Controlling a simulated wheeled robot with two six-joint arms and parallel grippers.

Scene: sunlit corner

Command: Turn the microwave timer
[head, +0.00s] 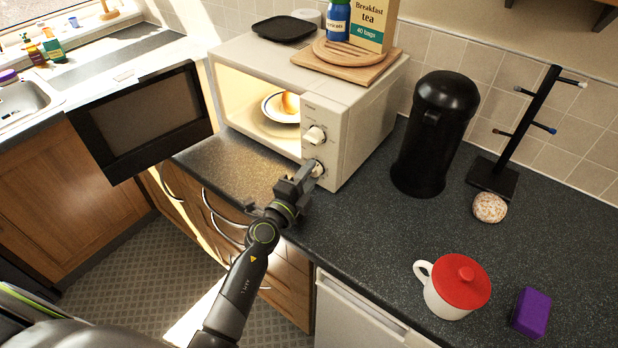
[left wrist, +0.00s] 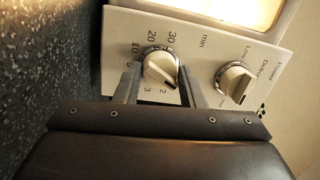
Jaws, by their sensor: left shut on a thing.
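The white microwave (head: 345,108) stands on the dark counter with its door (head: 146,112) wide open to the left. A plate (head: 272,110) with a bread-like item on it sits in its lit inside. The control panel has an upper knob (head: 315,136) and a lower timer knob (head: 317,168). In the left wrist view the timer knob (left wrist: 160,70) is ringed by minute numbers, and the power knob (left wrist: 234,84) is to its right. My left gripper (head: 304,174) is shut on the timer knob, with a finger on each side of it. My right gripper is not in view.
A black canister (head: 432,135) stands right of the microwave, then a mug stand (head: 520,130) and a speckled round object (head: 489,207). A red-lidded white mug (head: 450,288) and a purple block (head: 531,313) are at the front right. The counter's middle is clear.

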